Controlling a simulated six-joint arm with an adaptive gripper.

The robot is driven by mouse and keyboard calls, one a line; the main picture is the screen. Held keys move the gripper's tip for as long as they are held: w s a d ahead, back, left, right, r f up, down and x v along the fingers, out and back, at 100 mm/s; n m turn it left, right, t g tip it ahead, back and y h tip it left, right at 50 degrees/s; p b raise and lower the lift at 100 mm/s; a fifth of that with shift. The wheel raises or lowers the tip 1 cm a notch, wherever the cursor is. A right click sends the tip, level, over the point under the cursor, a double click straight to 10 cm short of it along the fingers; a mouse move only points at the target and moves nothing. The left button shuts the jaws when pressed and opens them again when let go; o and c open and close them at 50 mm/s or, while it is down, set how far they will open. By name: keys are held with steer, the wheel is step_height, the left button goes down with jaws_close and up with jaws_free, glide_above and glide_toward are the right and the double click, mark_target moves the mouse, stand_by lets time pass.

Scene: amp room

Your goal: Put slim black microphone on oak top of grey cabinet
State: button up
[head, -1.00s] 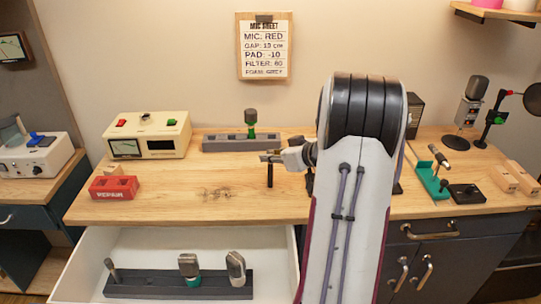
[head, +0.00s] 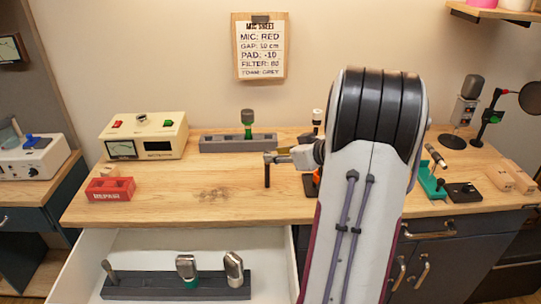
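A slim black upright rod, which looks like the slim black microphone (head: 267,175), is at the middle of the oak top (head: 160,205). Its lower end appears at or just above the wood; I cannot tell if it touches. My gripper (head: 270,158) is level and points left, its fingertips at the rod's upper end. The fingers are small and overlap the rod, so I cannot tell whether they grip it. The oak top lies over a dark grey cabinet (head: 455,250) with metal handles.
A grey block (head: 210,143) with a green-collared microphone (head: 247,120) stands behind. A cream meter box (head: 145,137) and red box (head: 110,190) are left. An open white drawer (head: 130,240) holds several microphones. Microphone stands and a green cradle (head: 430,180) are right. Wood left of the rod is clear.

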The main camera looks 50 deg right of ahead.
steer(key=v, duration=0.7)
stand_by(0.7)
steer(key=w+a+r+h, duration=0.35)
steer(key=w+r, duration=0.25)
steer(key=r, duration=0.2)
steer(key=a+r+m+g+h, duration=0.1)
steer(key=a+r+m+h, duration=0.15)
steer(key=a+r, duration=0.35)
steer(key=s+a+f+n+g+y, duration=0.1)
steer(key=s+a+f+g+y, duration=0.1)
steer(key=s+a, duration=0.5)
steer(key=s+a+f+n+g+y, duration=0.1)
steer(key=s+a+f, duration=0.4)
steer(key=a, duration=0.9)
steer(key=s+a+f+n+g+y, duration=0.1)
steer(key=s+a+f+g+y, duration=0.1)
steer(key=s+a, duration=0.6)
steer(key=a+f+y, duration=0.1)
steer(key=a+f, duration=0.1)
steer(key=a, duration=0.1)
steer(key=shift+s+a+g+y, duration=0.25)
steer(key=shift+s+g+y, duration=0.05)
steer(key=shift+s, duration=0.1)
